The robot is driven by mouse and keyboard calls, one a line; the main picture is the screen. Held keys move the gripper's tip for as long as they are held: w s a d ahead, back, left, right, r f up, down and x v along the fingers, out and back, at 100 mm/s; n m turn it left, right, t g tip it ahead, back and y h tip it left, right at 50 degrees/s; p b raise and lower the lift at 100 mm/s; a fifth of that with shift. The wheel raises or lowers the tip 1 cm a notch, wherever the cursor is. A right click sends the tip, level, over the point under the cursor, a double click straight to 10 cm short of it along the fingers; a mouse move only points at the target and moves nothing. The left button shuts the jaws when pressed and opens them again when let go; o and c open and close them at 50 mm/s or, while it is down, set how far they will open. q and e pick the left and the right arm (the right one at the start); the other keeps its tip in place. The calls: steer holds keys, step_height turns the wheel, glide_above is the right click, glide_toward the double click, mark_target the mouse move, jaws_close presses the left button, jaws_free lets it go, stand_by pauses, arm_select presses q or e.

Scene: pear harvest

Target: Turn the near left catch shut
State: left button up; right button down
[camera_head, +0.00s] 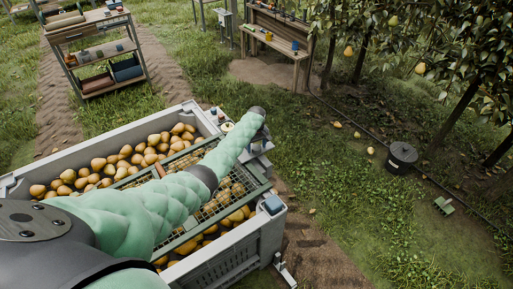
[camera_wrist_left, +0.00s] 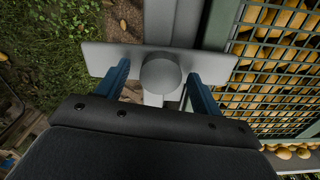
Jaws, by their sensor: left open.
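In the left wrist view a pale grey catch has a flat crossbar (camera_wrist_left: 101,59) and a round knob (camera_wrist_left: 165,72). The crossbar lies across the picture, beside the green lid frame (camera_wrist_left: 220,25). My left gripper (camera_wrist_left: 158,80) is open, with one blue finger on each side of the knob. I cannot tell whether the fingers touch it. In the head view my left arm reaches across the crate (camera_head: 215,265) and its green mesh lid (camera_head: 188,236). The left gripper (camera_head: 259,147) is at the crate's right side, with its fingers too small to make out. My right gripper is not in view.
Pears (camera_head: 150,148) fill the crate under and beside the lid. A black bucket (camera_head: 402,156) stands on the grass to the right. A shelf rack (camera_head: 97,52) and a workbench (camera_head: 275,42) stand behind.

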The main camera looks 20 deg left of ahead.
mark_target(256, 147)
arm_select(q)
step_height(256, 147, up, 6)
steer(key=shift+r+b, duration=0.2)
steer(key=shift+b, duration=0.4)
steer(key=shift+r, duration=0.4)
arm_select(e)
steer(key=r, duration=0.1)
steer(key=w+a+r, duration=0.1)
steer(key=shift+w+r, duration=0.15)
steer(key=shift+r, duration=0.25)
